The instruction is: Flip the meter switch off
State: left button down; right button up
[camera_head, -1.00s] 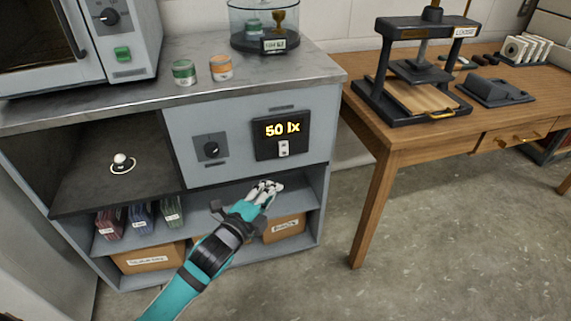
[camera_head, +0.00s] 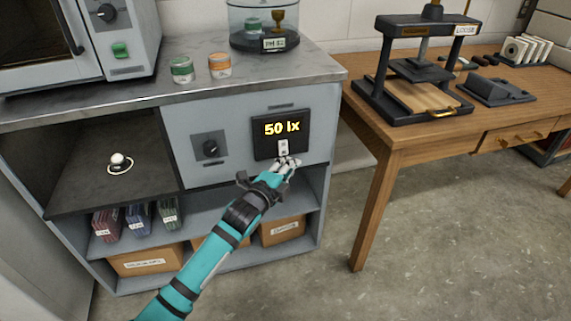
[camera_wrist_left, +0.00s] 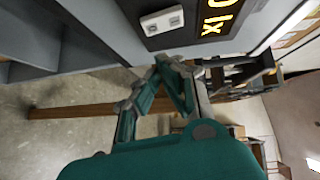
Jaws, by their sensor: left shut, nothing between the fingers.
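The meter (camera_head: 265,141) is a black panel on the front of the grey cabinet, with a lit "50 lx" reading. Its small white switch (camera_head: 283,146) sits below the reading. In the left wrist view the switch (camera_wrist_left: 161,21) shows whole, beside the lit digits (camera_wrist_left: 218,18). My left gripper (camera_head: 288,162) is shut and empty, its fingertips just below the switch in the head view. In the left wrist view the closed fingertips (camera_wrist_left: 170,62) are near the panel's edge; I cannot tell whether they touch it. My right gripper is not in view.
The cabinet top (camera_head: 300,74) holds two small jars and a glass case. A wooden table (camera_head: 400,140) with a press stands to the right. Open shelves lie below the meter.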

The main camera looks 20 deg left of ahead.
aim_at(283, 148)
pick_arm(q)
jog(key=shift+w+a+f, duration=0.2)
jog(key=shift+w+a, duration=0.8)
jog(key=shift+w, duration=0.2)
jog(key=shift+f+b, duration=0.1)
jog(key=shift+b, duration=0.2)
jog(key=shift+w+a+t+b, duration=0.2)
jog(key=shift+w+t+b, duration=0.1)
jog(key=shift+b, duration=0.15)
